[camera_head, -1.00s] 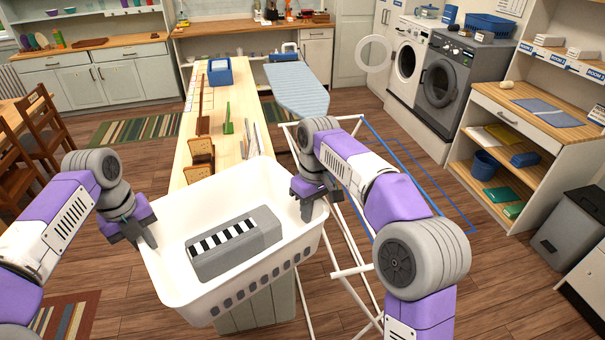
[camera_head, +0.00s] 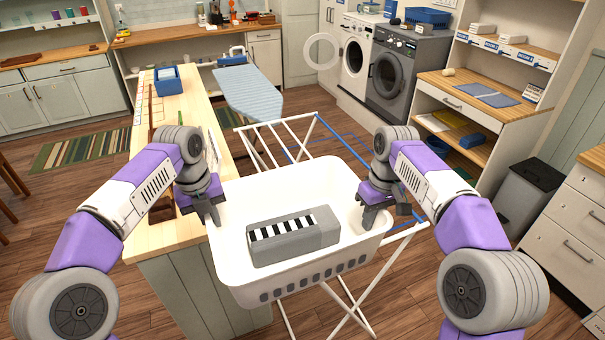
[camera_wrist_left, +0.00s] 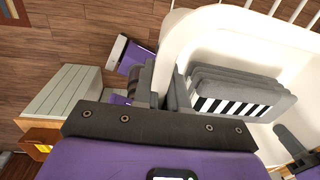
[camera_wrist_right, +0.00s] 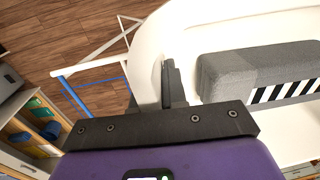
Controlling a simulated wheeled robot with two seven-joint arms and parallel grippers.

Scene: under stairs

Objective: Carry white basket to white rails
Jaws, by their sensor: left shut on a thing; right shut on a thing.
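The white basket (camera_head: 262,185) hangs level between my grippers in the head view, with a grey block bearing black and white stripes (camera_head: 293,238) inside. My left gripper (camera_head: 207,212) is shut on its left rim, and my right gripper (camera_head: 374,208) is shut on its right rim. The left wrist view shows the basket wall (camera_wrist_left: 178,40) between the fingers; the right wrist view shows the other wall (camera_wrist_right: 148,75). The white rails (camera_head: 270,135) belong to a folding rack behind and below the basket. The basket hides the rack's middle.
A wooden counter (camera_head: 150,225) stands close on the left, beside my left gripper. An ironing board (camera_head: 250,95) is behind the rack. A blue outline (camera_head: 345,150) lies on the floor around the rack's right. Shelves and a dark bin (camera_head: 527,195) stand right.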

